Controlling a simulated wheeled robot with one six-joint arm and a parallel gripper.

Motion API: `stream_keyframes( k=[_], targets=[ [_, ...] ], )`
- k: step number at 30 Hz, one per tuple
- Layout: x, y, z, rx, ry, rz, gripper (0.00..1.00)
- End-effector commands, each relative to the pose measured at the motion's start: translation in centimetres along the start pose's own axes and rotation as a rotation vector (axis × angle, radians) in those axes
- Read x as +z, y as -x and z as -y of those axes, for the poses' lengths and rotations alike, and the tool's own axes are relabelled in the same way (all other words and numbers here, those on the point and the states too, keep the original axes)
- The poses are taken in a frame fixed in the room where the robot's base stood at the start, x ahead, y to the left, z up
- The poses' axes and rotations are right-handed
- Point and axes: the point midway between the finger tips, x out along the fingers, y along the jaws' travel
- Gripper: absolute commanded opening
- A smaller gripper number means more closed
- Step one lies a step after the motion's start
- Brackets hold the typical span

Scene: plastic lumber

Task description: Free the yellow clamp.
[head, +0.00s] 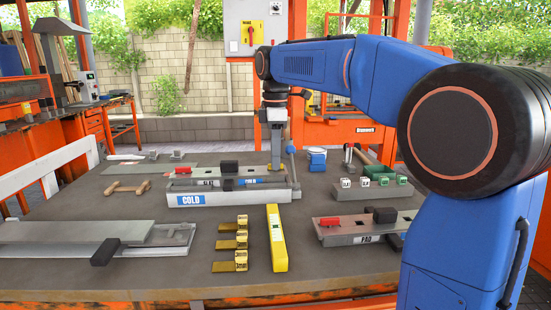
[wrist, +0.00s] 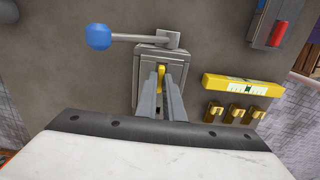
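In the wrist view a small yellow piece, which looks like the yellow clamp (wrist: 161,70), sits in a grey vise-like holder (wrist: 138,72). The holder has a lever ending in a blue ball (wrist: 98,36). My gripper (wrist: 162,86) points down at the yellow piece, its two grey fingers close together with the piece at their tips. I cannot tell whether they touch or grip it. In the head view my gripper (head: 277,165) is down behind the tray marked COLD (head: 187,200), and the yellow piece cannot be made out there.
Three brass-yellow blocks (head: 234,242) stand in a row beside a yellow level (head: 277,240). A tray marked PAD (head: 345,232) is at the right, grey boards (head: 75,232) at the left. Small white blocks and a green box (head: 380,172) stand at the back right.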

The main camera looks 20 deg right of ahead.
Motion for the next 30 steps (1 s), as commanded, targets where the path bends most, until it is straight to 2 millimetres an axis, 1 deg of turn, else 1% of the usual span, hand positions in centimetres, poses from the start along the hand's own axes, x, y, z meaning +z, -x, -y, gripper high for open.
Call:
stream_keyframes(
  k=[1,2,3,11,14,16,20,30],
  targets=[
    [0.0,0.0,0.0,0.001,0.000,0.000,0.17],
    [0.0,0.0,0.0,0.001,0.000,0.000,0.24],
    [0.0,0.0,0.0,0.001,0.000,0.000,0.27],
    [0.0,0.1,0.0,0.000,-0.001,0.000,0.27],
    [0.0,0.4,0.0,0.000,-0.001,0.000,0.27],
    [0.0,1.1,-0.1,0.001,-0.001,0.000,0.27],
    [0.0,3.1,-0.1,0.003,-0.001,-0.001,0.27],
    [0.0,9.9,-0.1,0.002,-0.001,-0.001,0.27]
  ],
)
